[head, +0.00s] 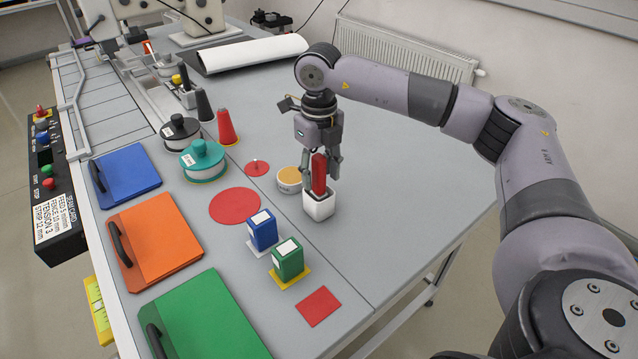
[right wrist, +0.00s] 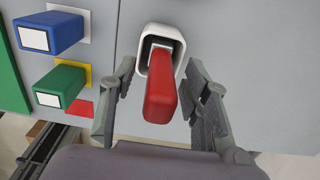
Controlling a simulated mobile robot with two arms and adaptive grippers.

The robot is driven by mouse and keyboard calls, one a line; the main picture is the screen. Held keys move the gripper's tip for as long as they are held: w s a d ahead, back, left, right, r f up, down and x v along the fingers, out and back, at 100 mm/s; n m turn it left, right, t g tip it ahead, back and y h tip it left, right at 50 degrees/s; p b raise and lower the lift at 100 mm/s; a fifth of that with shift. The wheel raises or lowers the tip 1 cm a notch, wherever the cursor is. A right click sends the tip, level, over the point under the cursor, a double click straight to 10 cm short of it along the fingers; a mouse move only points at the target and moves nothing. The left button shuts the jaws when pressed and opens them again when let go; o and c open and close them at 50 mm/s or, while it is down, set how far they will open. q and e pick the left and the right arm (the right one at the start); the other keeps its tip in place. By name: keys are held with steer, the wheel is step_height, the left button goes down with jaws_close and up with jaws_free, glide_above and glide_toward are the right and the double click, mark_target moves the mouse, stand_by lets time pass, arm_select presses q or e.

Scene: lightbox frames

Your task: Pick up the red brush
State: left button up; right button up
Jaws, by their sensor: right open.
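The red brush (head: 319,174) stands upright in a small white holder (head: 319,207) on the grey table in the head view. In the right wrist view the red brush (right wrist: 162,88) rises from the white holder (right wrist: 148,36) toward the camera. My right gripper (head: 320,177) points down over the holder, with its fingers on either side of the brush. In the right wrist view the gripper (right wrist: 160,112) is open, with gaps between both fingers and the brush. My left gripper is not in view.
A blue box (head: 262,231) and a green box (head: 287,260) stand left of the holder. A round tan-topped tin (head: 289,180) is close beside it. The table right of the holder is clear.

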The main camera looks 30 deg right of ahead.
jaws_close()
stand_by(0.4)
steer(key=shift+r, duration=0.1)
step_height(320, 180, up, 11)
steer(key=shift+r+b, duration=0.15)
steer(key=shift+b, duration=0.9)
step_height(320, 180, up, 9)
steer(key=p, duration=0.2)
steer(key=shift+f, duration=0.2)
